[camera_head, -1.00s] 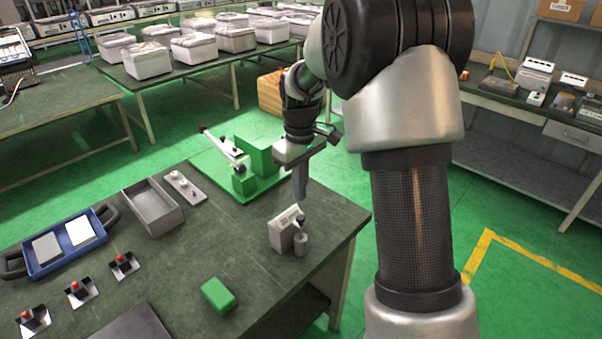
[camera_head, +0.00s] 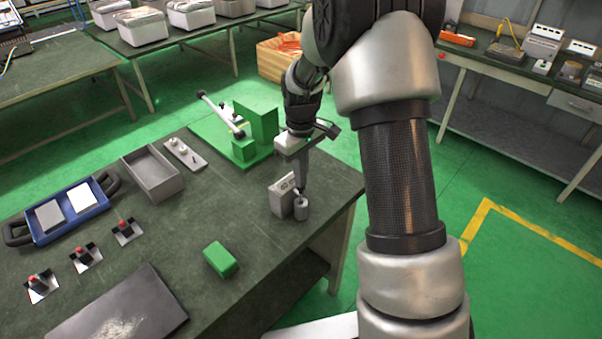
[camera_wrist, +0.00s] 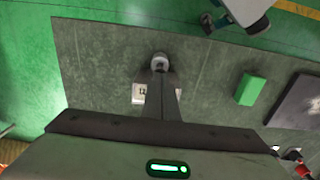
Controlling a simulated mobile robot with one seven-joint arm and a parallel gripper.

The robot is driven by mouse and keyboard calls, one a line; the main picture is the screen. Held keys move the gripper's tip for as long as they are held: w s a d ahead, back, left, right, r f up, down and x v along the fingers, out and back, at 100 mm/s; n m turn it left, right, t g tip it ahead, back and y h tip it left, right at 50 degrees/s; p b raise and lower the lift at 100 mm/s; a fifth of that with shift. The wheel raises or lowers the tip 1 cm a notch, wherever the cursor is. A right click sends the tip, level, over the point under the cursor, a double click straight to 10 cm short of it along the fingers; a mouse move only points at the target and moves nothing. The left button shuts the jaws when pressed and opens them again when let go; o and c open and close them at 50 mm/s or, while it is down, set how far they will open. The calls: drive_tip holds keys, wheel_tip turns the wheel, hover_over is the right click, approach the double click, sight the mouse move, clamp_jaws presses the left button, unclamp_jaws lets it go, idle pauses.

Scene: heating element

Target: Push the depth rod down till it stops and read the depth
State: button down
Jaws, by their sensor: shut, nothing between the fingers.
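The depth gauge is a small grey block (camera_head: 280,200) with a pale display face, standing near the right edge of the dark table. The display digits are too small to read in the head view; the wrist view shows part of the pale face (camera_wrist: 139,92) beside my fingers. A short grey cylinder (camera_head: 301,211) stands at the block's front right, under the rod's place. My gripper (camera_head: 299,186) is shut and empty, pointing down, with its fingertips right above the cylinder. In the wrist view the round top (camera_wrist: 160,62) shows just past the fingertips (camera_wrist: 161,76). Contact cannot be told; the fingers hide the rod.
A green block (camera_head: 221,259) lies in front of the gauge. A green fixture (camera_head: 256,125) stands behind it.

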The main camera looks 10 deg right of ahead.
wheel_tip(320, 180, down, 3)
drive_tip(key=shift+s+r+b, duration=0.1)
drive_tip(key=shift+b, duration=0.4)
drive_tip(key=shift+s+r, duration=0.1)
wheel_tip(320, 180, up, 14)
drive_tip(key=p, duration=0.2)
drive_tip(key=shift+w+r+p, duration=0.2)
drive_tip(key=shift+r+p, duration=0.05)
drive_tip(key=shift+p, duration=0.05)
drive_tip(key=s+r+m+t, duration=0.3)
drive_tip(key=s+r, duration=0.9)
drive_tip(key=s, duration=0.2)
drive_tip(key=s+m+t, duration=0.2)
drive_tip(key=s+m, duration=0.1)
drive_tip(key=s, duration=0.9)
drive_tip(key=shift+d+m+t, duration=0.3)
drive_tip(key=shift+d+m, duration=0.05)
drive_tip(key=shift+m, duration=0.05)
